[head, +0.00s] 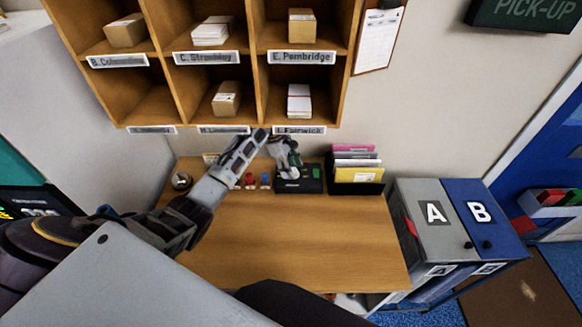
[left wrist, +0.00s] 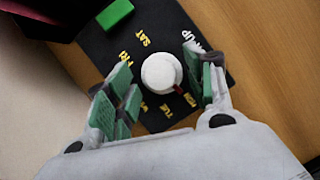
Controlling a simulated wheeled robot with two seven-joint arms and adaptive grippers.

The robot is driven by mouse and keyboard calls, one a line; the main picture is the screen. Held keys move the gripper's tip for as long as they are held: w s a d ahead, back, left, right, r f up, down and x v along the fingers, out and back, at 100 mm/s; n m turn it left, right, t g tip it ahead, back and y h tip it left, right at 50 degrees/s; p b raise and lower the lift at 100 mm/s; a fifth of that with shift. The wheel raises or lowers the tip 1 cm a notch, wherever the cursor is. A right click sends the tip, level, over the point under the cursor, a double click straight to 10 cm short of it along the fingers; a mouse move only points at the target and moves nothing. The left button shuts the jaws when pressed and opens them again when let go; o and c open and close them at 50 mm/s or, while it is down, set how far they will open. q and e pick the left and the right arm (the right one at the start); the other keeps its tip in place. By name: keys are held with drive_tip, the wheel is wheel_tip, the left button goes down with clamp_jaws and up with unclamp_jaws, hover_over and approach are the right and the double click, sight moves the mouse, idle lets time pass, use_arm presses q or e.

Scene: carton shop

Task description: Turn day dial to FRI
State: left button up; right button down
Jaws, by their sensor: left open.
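The white round day dial (left wrist: 160,72) sits on a dark panel (left wrist: 88,42) with yellow day labels, of which SAT, FRI and TUE are readable. FRI (left wrist: 123,58) lies to the dial's upper left. In the head view the dark dial box (head: 312,186) stands at the back of the desk. My left gripper (head: 287,160) is over it, open, its green-padded fingers on either side of the dial in the left wrist view (left wrist: 161,78). Contact is unclear. My right gripper is out of view.
A green block (left wrist: 114,14) is on the panel's corner. A dark holder with envelopes (head: 357,170) stands right of the dial box; small red and blue items (head: 265,180) stand left. Pigeonhole shelves (head: 255,70) hang above. The desk front (head: 300,240) is clear.

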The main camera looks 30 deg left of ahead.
use_arm(q)
drive_tip(key=shift+c, duration=0.2)
drive_tip(key=c, duration=1)
